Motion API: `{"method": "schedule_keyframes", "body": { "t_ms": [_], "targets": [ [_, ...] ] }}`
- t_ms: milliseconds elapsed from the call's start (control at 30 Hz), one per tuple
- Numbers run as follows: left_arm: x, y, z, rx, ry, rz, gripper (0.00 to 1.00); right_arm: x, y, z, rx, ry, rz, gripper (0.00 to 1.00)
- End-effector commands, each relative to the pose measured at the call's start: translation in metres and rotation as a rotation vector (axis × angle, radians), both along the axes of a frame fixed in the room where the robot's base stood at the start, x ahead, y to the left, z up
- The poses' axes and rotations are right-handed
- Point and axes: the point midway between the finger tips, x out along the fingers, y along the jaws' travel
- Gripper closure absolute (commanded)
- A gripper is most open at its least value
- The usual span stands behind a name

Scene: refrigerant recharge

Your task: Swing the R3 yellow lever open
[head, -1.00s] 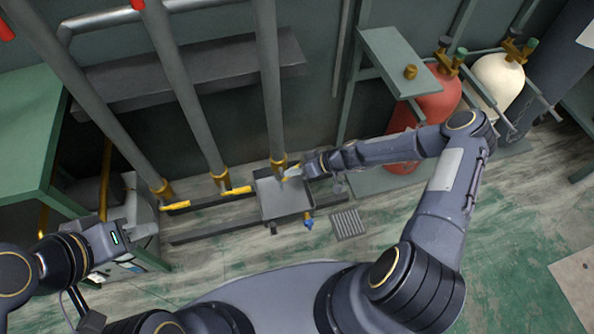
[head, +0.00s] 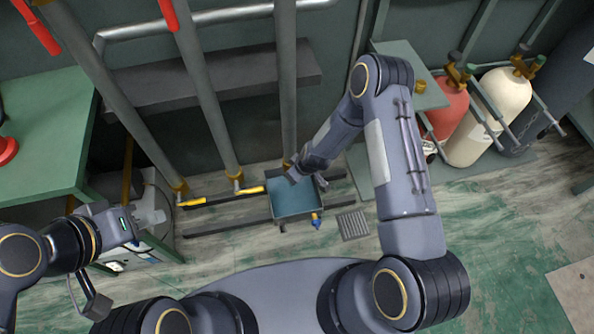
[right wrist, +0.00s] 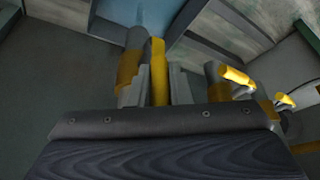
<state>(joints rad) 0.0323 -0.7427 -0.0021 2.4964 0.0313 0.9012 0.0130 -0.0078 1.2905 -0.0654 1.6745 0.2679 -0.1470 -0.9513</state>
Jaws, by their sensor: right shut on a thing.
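Three pipes come down to valves with yellow levers. The left yellow lever (head: 192,202) and the middle yellow lever (head: 250,190) lie sideways, pointing right. The third pipe (head: 286,90) comes down behind my right gripper (head: 291,176), which hides most of its valve in the head view. In the right wrist view, the right gripper (right wrist: 160,85) is shut on the R3 yellow lever (right wrist: 158,60), which stands between its two fingers beside the pipe. My left gripper (head: 148,212) is at the left, away from the levers; its finger gap is unclear.
A square pan (head: 283,216) below the third pipe holds blue-green liquid. A blue valve (head: 315,220) is at its right side and a floor drain (head: 352,225) lies beyond. Green bench (head: 45,130) at left, red cylinder (head: 449,108) and cream cylinder (head: 490,115) at right.

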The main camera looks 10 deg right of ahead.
Motion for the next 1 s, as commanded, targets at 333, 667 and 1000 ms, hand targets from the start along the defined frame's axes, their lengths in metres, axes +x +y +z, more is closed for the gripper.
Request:
{"method": "schedule_keyframes", "body": {
  "t_ms": [333,667,1000],
  "targets": [
    [0.0,0.0,0.0017,0.0,0.0,0.0,0.64,-0.0004,-0.0008,-0.0015,-0.025,0.0,-0.001,1.0],
    [0.0,0.0,0.0016,0.0,0.0,0.0,0.64,-0.0008,-0.0004,-0.0018,-0.024,0.001,0.0,0.64],
    [0.0,0.0,0.0033,0.0,0.0,0.0,0.64,-0.0014,-0.0002,0.0024,-0.022,0.001,-0.001,0.61]
  ]
}}
